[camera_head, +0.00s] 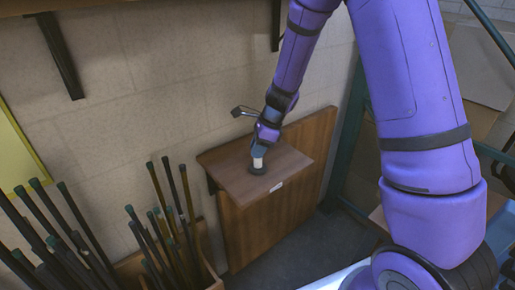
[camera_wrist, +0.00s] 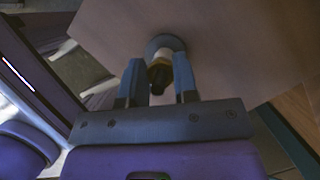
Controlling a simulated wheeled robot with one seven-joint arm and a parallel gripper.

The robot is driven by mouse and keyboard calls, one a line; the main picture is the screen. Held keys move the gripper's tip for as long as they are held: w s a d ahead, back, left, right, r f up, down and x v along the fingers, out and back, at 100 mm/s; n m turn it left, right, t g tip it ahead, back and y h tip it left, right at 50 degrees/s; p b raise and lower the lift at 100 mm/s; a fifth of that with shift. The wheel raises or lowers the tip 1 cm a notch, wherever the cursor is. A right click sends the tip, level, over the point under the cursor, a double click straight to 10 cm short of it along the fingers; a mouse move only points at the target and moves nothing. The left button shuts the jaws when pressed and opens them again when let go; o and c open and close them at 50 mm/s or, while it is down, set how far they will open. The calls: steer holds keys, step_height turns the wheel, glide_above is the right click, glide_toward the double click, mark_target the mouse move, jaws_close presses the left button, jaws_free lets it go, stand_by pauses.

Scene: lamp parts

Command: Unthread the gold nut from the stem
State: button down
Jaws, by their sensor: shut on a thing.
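The lamp stem stands on a small wooden shelf (camera_head: 232,172). Its dark round base (camera_head: 258,170) and a pale section of the stem (camera_head: 257,162) show in the head view just below my gripper (camera_head: 260,148). In the wrist view the grey disc of the base (camera_wrist: 165,41) lies beyond the fingertips. The gold nut (camera_wrist: 160,66) sits between the two fingers of my gripper (camera_wrist: 158,70), which are closed around it.
A wooden panel (camera_head: 270,225) stands beneath the shelf against the brick wall. A small pale label (camera_head: 276,187) is on the shelf's front. Several dark rods (camera_head: 68,225) stand in bins at the left. A green metal frame (camera_head: 348,145) is at the right.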

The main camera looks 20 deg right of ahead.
steer(key=n+g, duration=0.1)
steer(key=n, duration=0.3)
steer(key=shift+g, duration=0.3)
steer(key=shift+n+g, duration=0.3)
steer(key=shift+n, duration=0.4)
steer(key=c, duration=1.7)
jaws_free()
jaws_close()
steer(key=shift+r, duration=0.1)
steer(key=shift+r, duration=0.75)
steer(key=shift+d+y, duration=0.1)
steer(key=shift+y, duration=0.2)
steer(key=shift+r, duration=0.15)
